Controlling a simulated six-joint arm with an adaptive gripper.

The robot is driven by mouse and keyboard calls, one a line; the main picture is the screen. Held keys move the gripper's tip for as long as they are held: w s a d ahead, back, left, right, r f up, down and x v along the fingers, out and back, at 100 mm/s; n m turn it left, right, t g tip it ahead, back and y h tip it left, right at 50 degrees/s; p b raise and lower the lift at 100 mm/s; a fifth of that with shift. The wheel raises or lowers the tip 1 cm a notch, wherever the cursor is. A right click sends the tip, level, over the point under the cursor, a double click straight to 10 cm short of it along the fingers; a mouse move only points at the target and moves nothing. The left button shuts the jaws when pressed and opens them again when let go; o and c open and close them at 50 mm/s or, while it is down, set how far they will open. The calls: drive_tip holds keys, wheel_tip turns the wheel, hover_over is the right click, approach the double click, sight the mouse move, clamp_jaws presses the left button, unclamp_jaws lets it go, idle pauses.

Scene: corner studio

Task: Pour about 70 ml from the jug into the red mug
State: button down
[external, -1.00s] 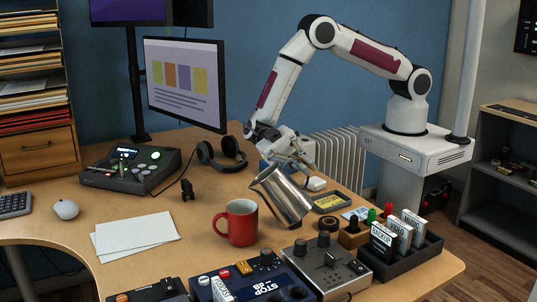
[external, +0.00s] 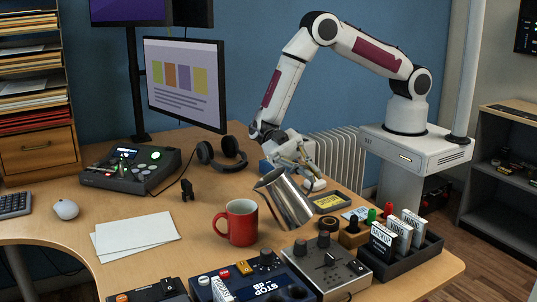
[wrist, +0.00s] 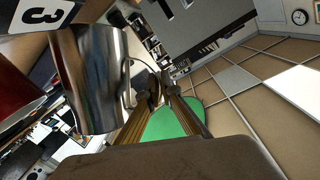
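The shiny metal jug (external: 286,202) is tilted, with its rim toward the upper left, in the external view. It is in the air, to the right of the red mug and partly above it. My gripper (external: 308,178) is behind the jug, on its handle side. In the wrist view the fingers (wrist: 166,102) are closed around the handle of the jug (wrist: 92,85). No stream of liquid shows, and the mug's contents cannot be made out.
A grey knob box (external: 328,268) and a blue control box (external: 258,284) stand in front of the mug and jug. A dark tray (external: 410,258) with labelled blocks is at the right. Headphones (external: 221,157) lie behind. White paper sheets (external: 135,236) lie left of the mug.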

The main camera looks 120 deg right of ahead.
drive_tip(key=shift+s+a+f+n+t+h+b, duration=0.35)
drive_tip(key=shift+s+a+f+n+h+b, duration=0.2)
drive_tip(key=shift+s+a+n+h, duration=0.35)
drive_tip(key=shift+s+a+f+n+t+h+b, duration=0.35)
drive_tip(key=shift+s+a+f+n+h+b, duration=0.2)
drive_tip(key=shift+s+a+n+h, duration=0.3)
drive_tip(key=shift+f, duration=0.1)
